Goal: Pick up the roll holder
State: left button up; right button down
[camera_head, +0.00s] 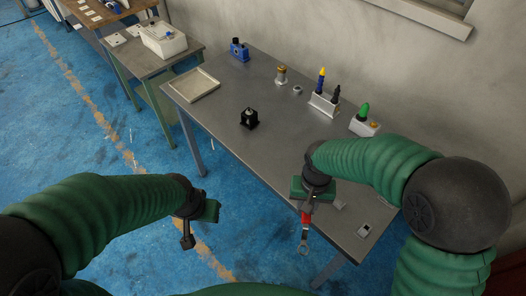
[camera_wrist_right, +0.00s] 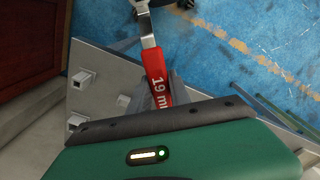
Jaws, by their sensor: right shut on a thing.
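My right gripper (camera_head: 307,207) is shut on a red-handled wrench (camera_head: 306,217) near the front edge of the grey table (camera_head: 215,115). The wrench's metal ring end hangs down past the edge. In the right wrist view, its red handle (camera_wrist_right: 157,80) reads "19 m", with the rest hidden by the gripper. My left gripper (camera_head: 187,234) is low, off the table's front side over the floor; its jaws are too small to judge. I cannot tell which object is the roll holder. A small black block-like object (camera_head: 249,119) stands mid-table.
The table's back holds a blue device (camera_head: 239,51), a brass-coloured part (camera_head: 281,75), a white block with upright tools (camera_head: 324,104) and another with a green-topped tool (camera_head: 363,123). A shallow tray (camera_head: 195,85) lies left. The table's middle has free room.

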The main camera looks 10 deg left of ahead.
aim_at(249, 121)
jog(key=i+j+z, duration=0.25)
jog(key=j, duration=0.4)
jog(key=j+z, duration=0.3)
jog(key=j, duration=0.3)
jog(key=i+j+z, duration=0.1)
jog(key=j+z, duration=0.15)
jog(key=j, duration=0.45)
jog(key=i+j+z, duration=0.3)
jog(key=j, duration=0.35)
jog(key=i+j+z, duration=0.15)
jog(key=j, duration=0.25)
